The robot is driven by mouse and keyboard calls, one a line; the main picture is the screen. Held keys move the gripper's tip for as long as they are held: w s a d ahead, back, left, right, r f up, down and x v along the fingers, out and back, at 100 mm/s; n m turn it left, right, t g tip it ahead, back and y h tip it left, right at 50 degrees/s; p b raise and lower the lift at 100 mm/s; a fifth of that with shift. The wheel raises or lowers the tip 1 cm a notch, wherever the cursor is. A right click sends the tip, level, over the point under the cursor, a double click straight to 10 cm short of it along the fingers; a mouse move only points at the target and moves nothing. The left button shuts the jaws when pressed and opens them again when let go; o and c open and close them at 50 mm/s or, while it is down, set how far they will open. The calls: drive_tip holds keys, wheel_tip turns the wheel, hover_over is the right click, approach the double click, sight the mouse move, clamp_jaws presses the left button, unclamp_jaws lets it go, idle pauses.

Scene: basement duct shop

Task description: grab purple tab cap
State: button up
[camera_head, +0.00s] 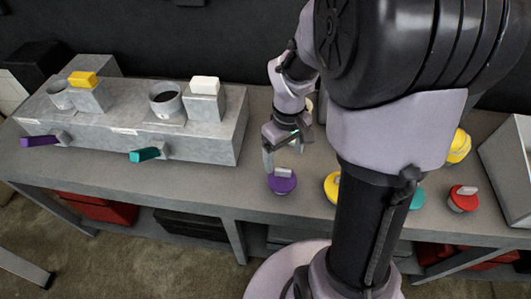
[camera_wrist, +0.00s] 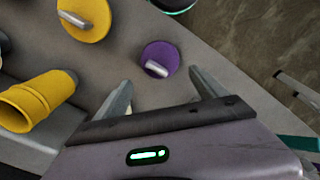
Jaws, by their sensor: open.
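The purple tab cap (camera_head: 282,184) is a round purple disc with a grey upright tab, lying on the grey bench near its front edge. In the wrist view the purple tab cap (camera_wrist: 160,60) lies beyond my fingertips, between their lines, with its tab (camera_wrist: 156,69) slanting. My gripper (camera_head: 283,150) is open and empty, above and just behind the cap in the head view. In the wrist view my gripper (camera_wrist: 160,80) shows both fingers spread, apart from the cap.
A yellow tab cap (camera_wrist: 83,18) and a yellow cylinder (camera_wrist: 35,100) lie nearby. A red tab cap (camera_head: 463,199) sits further right. A grey block fixture (camera_head: 190,140) with purple and teal handles stands left. Bare bench surrounds the purple cap.

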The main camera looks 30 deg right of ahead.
sight(282, 178)
wheel_tip(282, 178, down, 13)
drive_tip(key=b, duration=0.4)
drive_tip(key=shift+f, duration=0.15)
drive_tip(key=c, duration=1)
